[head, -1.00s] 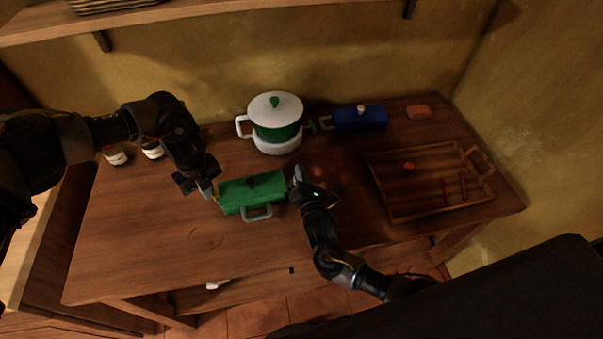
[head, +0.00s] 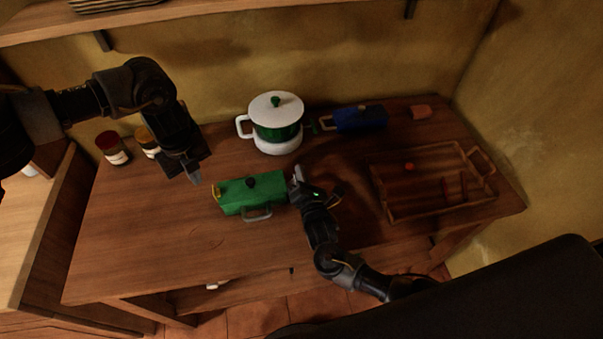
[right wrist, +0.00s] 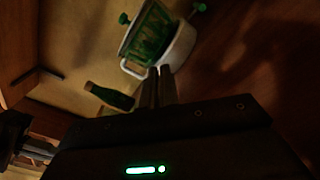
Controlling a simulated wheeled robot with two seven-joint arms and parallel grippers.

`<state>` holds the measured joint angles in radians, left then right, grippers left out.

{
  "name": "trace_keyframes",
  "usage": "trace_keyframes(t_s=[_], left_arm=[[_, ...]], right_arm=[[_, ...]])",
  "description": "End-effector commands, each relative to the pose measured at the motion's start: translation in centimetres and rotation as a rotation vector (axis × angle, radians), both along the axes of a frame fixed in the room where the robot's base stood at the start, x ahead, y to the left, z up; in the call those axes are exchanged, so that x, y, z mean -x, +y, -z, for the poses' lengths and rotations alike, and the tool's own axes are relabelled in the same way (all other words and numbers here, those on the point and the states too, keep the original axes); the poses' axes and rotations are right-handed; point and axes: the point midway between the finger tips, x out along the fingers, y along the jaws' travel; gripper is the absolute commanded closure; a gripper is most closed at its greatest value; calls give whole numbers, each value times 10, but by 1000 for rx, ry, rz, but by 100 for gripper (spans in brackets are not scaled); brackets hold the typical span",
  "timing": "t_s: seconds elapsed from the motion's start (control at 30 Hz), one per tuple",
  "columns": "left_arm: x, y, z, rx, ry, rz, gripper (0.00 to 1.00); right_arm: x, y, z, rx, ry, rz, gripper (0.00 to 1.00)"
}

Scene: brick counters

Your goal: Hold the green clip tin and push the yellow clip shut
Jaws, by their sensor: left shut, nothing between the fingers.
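The green clip tin (head: 262,196) lies on the table in the head view, with a dark knob on top and a grey handle in front. The yellow clip (head: 216,191) is at its left end, close against it; whether it is fully shut is too small to tell. My left gripper (head: 196,181) is shut and empty, above and left of the clip, apart from it. My right gripper (head: 297,175) is at the tin's right end. Its fingers look close together in the right wrist view (right wrist: 159,84); whether they grip the tin is hidden.
A white and green pot (head: 277,125) stands behind the tin, with a blue tin (head: 360,119) to its right. A wooden tray (head: 392,214) is at right. Two jars (head: 113,148) stand back left. The front left tabletop is clear.

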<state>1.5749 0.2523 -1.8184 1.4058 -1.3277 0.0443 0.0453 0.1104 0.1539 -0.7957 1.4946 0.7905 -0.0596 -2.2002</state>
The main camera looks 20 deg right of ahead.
Motion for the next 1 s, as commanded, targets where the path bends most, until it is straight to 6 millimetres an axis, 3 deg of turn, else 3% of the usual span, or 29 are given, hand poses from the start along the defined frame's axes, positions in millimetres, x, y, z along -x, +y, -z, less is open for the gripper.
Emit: trace_keyframes(t_s=[0.27,0.5,0.83,1.0], left_arm=[[0,1,-3,0,0,0,100],[0,0,-3,0,0,0,100],[0,0,-3,-1,0,0,100],[0,0,-3,-1,0,0,100]], right_arm=[[0,-1,0,1,1,1,100],[0,-1,0,1,1,1,72],[4,0,0,0,0,0,72],[30,1,1,-2,2,-2,72]])
